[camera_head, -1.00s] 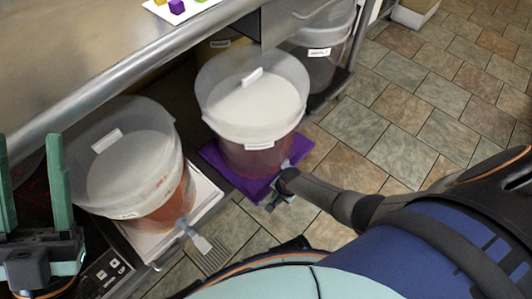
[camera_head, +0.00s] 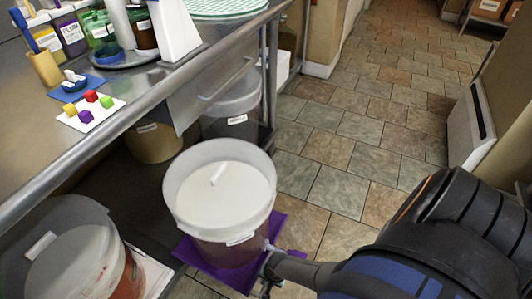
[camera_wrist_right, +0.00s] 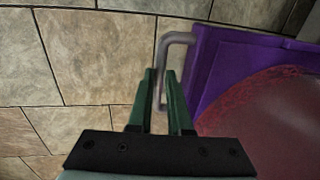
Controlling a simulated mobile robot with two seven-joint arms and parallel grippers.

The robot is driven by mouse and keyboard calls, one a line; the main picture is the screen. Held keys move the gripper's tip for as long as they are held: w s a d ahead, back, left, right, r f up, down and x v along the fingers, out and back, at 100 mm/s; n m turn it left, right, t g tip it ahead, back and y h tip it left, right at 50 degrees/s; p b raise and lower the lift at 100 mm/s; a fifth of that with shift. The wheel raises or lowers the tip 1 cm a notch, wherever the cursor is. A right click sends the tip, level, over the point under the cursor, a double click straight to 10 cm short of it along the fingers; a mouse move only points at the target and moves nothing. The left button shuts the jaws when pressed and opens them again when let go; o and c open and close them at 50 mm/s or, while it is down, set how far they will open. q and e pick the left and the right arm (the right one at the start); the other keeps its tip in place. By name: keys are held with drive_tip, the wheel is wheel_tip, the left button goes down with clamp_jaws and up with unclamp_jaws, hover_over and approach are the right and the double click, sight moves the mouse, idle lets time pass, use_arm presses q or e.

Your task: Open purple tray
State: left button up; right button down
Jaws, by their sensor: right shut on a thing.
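The purple tray (camera_head: 288,232) lies on the low shelf under the counter, its front part standing out past the counter edge. A large white-lidded bucket (camera_head: 220,192) of reddish contents stands on it and hides much of it. In the right wrist view the tray (camera_wrist_right: 208,60) is at the right, with its grey metal handle (camera_wrist_right: 178,38) sticking out. My right gripper (camera_head: 266,268) is at the tray's front. In the right wrist view the green fingers of my right gripper (camera_wrist_right: 166,76) are shut on the handle. My left gripper is out of view.
Another bucket (camera_head: 85,265) stands on a white tray (camera_head: 152,270) at lower left. A grey bucket (camera_head: 235,108) is farther back. The steel counter (camera_head: 95,128) overhangs the shelf and carries jars and colored cubes. The tiled floor (camera_head: 345,190) at the right is open.

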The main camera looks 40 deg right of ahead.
drive_tip(key=shift+f, duration=0.1)
drive_tip(key=c, duration=0.8)
unclamp_jaws()
drive_tip(key=shift+c, duration=0.2)
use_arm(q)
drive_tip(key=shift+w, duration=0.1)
